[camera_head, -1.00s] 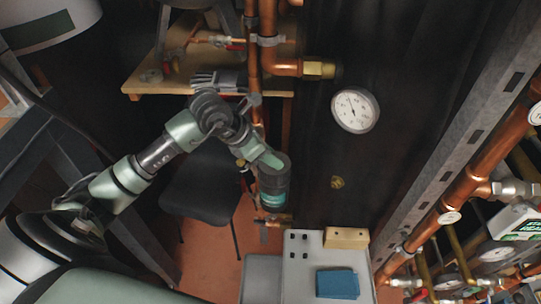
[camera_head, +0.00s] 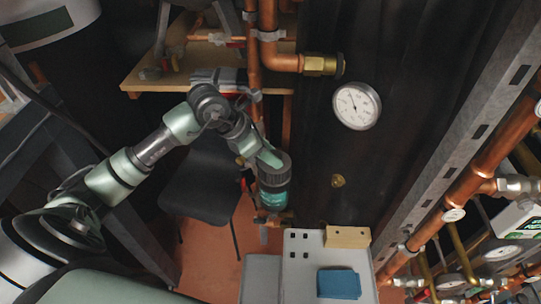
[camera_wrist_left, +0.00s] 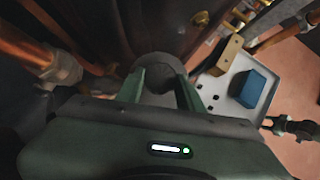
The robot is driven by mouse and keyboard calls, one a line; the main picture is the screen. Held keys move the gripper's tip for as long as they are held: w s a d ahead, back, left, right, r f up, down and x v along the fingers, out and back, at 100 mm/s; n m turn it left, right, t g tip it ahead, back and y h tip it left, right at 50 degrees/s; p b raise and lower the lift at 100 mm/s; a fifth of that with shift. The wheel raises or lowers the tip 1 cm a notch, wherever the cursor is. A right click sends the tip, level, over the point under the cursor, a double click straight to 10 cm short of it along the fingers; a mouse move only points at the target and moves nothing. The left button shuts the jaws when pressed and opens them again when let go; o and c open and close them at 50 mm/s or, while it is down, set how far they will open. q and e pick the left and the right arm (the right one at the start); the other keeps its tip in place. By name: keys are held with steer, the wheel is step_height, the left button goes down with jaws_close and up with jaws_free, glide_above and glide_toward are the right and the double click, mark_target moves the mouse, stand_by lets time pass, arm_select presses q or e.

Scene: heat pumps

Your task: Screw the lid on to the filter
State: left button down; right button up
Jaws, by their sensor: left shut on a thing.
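In the left wrist view, the two green fingers (camera_wrist_left: 160,92) lie on either side of the dark round lid (camera_wrist_left: 157,66). A teal, see-through cylinder, seemingly the filter (camera_head: 273,196), shows directly below the lid in the head view. I cannot tell whether their threads are engaged.
A grey tray (camera_head: 300,272) holds a blue block (camera_head: 338,283) and a tan block (camera_head: 347,237). Copper pipes (camera_head: 253,60) run close behind the gripper. A pressure gauge (camera_head: 357,106) is on the right. A black chair (camera_head: 202,190) stands behind my left arm.

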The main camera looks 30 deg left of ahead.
arm_select(q)
steer(key=shift+w+m+g+h+b, duration=0.15)
steer(key=shift+m+g+h+b, duration=0.35)
steer(key=shift+m, duration=0.4)
steer(key=shift+r, duration=0.1)
steer(key=shift+a+m, duration=0.1)
steer(key=shift+m, duration=0.2)
steer(key=shift+w+m+g+h+b, duration=0.15)
steer(key=shift+m+g+h+b, duration=0.3)
steer(key=shift+m+b, duration=0.5)
steer(key=shift+m+g, duration=0.35)
steer(key=shift+m, duration=0.4)
